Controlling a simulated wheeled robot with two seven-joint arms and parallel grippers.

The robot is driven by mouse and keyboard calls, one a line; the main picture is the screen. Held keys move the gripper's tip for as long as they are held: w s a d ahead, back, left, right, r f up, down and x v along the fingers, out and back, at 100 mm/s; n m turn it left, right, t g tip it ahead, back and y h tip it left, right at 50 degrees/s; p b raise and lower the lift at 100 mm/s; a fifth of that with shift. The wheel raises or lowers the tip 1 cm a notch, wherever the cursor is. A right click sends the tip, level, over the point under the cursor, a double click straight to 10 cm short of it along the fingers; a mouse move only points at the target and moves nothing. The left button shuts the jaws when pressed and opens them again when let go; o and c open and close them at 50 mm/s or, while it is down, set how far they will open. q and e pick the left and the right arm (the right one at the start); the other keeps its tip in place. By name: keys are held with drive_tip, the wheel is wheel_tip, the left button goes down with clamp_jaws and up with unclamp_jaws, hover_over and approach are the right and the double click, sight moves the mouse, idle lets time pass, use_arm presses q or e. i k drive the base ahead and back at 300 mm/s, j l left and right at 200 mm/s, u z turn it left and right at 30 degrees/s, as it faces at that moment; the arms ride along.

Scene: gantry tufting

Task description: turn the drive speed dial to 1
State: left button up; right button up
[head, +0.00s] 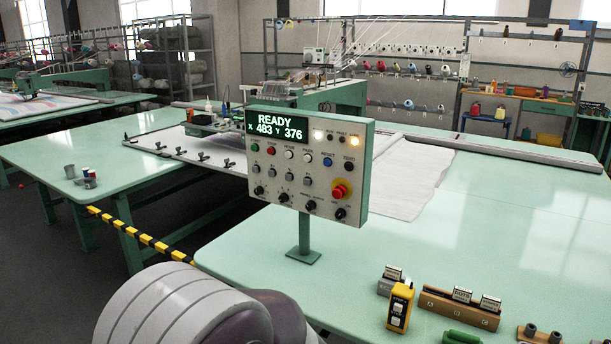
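The control panel (310,162) stands on a green post at the near edge of the table. Its display (277,125) reads READY, X 483 Y 376. Along its lower row are several black dials: one at the left (258,190), one beside it (283,197), one further right (311,205) and one at the lower right (340,213). Their labels and pointer settings are too small to read, so I cannot tell which is the drive speed dial. Neither gripper is in view; only a part of my own body shows at the bottom.
A red emergency stop (340,191) on a yellow base sits just above the lower-right dial. Small toggles and coloured buttons fill the rows above. A yellow pendant (400,307) and a wooden block holder (459,309) lie on the green table (500,225) at the right. Cloth lies behind the panel.

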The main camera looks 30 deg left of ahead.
sight(258, 190)
drive_tip(key=u, duration=1.4)
drive_tip(key=i+j+z, duration=0.25)
drive_tip(key=i+j, duration=0.3)
drive_tip(key=i, duration=0.15)
drive_tip(key=i+j+z, duration=0.3)
drive_tip(key=i+j, duration=0.35)
drive_tip(key=i+j+z, duration=0.25)
drive_tip(key=i+j, duration=0.4)
drive_tip(key=j, duration=0.2)
